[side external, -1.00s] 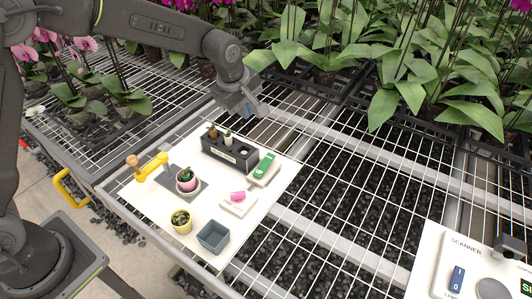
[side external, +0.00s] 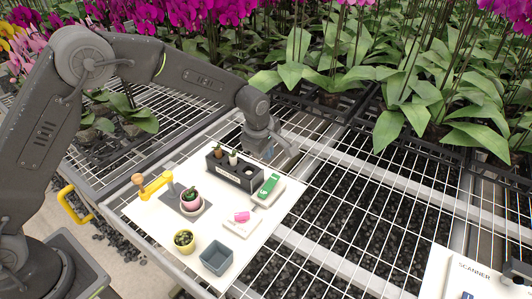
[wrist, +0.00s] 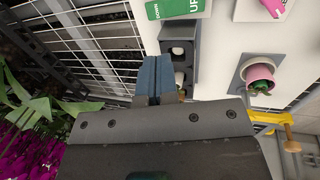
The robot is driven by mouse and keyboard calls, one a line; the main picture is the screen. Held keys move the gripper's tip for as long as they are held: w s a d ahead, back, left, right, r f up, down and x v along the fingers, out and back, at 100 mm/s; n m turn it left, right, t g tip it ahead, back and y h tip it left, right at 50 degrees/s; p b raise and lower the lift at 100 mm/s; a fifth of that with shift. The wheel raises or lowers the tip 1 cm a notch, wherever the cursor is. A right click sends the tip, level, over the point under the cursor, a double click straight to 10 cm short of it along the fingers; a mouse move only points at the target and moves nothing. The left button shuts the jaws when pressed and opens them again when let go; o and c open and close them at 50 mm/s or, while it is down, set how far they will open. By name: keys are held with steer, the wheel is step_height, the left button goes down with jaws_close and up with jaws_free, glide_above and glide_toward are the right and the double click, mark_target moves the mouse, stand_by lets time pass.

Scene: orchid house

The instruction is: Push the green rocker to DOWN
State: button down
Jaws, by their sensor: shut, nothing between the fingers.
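The green rocker (side external: 268,186) sits on a pale base on the white board, beside the right end of a dark rack. In the wrist view the green rocker (wrist: 176,9) is at the top edge, partly cut off, with DOWN lettered at its left end and UP at its right. I cannot tell which end is pressed in. My gripper (side external: 291,152) is above and behind the rocker, apart from it. In the wrist view its blue-grey fingers (wrist: 154,66) are together and empty, below the rocker in the picture.
The dark rack (side external: 234,174) holding small plants stands close to the rocker. Open wire bench lies to the right.

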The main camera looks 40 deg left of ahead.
mark_target(271, 180)
steer(key=x, duration=1.1)
steer(key=shift+w+f+g, duration=0.25)
steer(key=shift+w+g, duration=0.1)
steer(key=shift+g, duration=0.45)
steer(key=shift+w+f+g, duration=0.15)
steer(key=shift+g, duration=0.35)
steer(key=shift+w+f, duration=0.1)
steer(key=shift+w, duration=0.1)
steer(key=shift+s+r, duration=0.3)
steer(key=shift+s, duration=0.45)
steer(key=shift+r, duration=0.1)
